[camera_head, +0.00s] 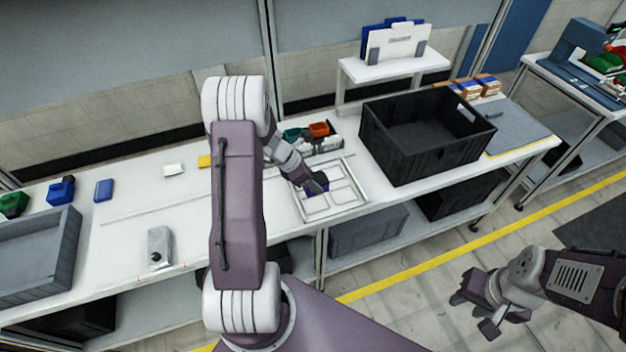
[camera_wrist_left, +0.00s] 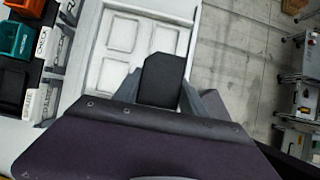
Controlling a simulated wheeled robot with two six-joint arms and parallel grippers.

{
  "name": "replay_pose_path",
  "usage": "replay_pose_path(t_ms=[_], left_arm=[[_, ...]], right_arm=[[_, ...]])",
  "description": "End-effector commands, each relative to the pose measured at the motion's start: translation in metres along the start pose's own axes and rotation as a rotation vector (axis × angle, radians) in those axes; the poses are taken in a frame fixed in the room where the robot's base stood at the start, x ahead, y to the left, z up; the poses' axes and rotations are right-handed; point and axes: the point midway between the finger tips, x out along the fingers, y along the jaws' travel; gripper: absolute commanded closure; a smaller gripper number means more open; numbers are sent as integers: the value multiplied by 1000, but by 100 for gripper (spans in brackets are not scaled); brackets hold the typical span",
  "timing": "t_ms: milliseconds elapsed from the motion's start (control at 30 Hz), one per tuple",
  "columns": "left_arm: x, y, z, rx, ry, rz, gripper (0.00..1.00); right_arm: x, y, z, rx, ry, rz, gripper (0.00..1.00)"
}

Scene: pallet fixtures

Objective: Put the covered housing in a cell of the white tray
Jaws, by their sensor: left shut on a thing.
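The white tray (camera_head: 345,197) lies on the bench in front of the small bins, and its shallow cells show in the wrist view (camera_wrist_left: 120,36). My left gripper (camera_head: 316,184) is over the tray, pointing down. In the wrist view it is shut on a dark block (camera_wrist_left: 163,80), taken to be the covered housing. The block looks upright between the fingers. Its lower end is hidden, so I cannot tell whether it touches the tray. My right gripper (camera_head: 480,311) is open and empty, out over the floor to the right of the bench.
A large black crate (camera_head: 425,135) stands right of the tray. Small green and orange bins (camera_head: 318,129) stand behind it. A grey fixture (camera_head: 160,247) sits at the bench's front left, with a grey crate (camera_head: 40,255) beyond it. The bench middle is mostly clear.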

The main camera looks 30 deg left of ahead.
Motion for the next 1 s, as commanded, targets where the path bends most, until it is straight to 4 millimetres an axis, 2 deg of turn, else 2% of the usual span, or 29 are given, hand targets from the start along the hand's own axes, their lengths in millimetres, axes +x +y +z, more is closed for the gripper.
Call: replay_pose_path(t_ms=[433, 800, 1000], left_arm=[[13, -1, -7, 1, 1, -3, 94], [49, -1, -28, 0, 0, -2, 94], [61, -1, -34, 1, 1, -3, 94]], right_arm=[[13, 0, 1, 0, 0, 0, 64], [54, 1, 5, 0, 0, 0, 64], [64, 1, 6, 0, 0, 0, 64]])
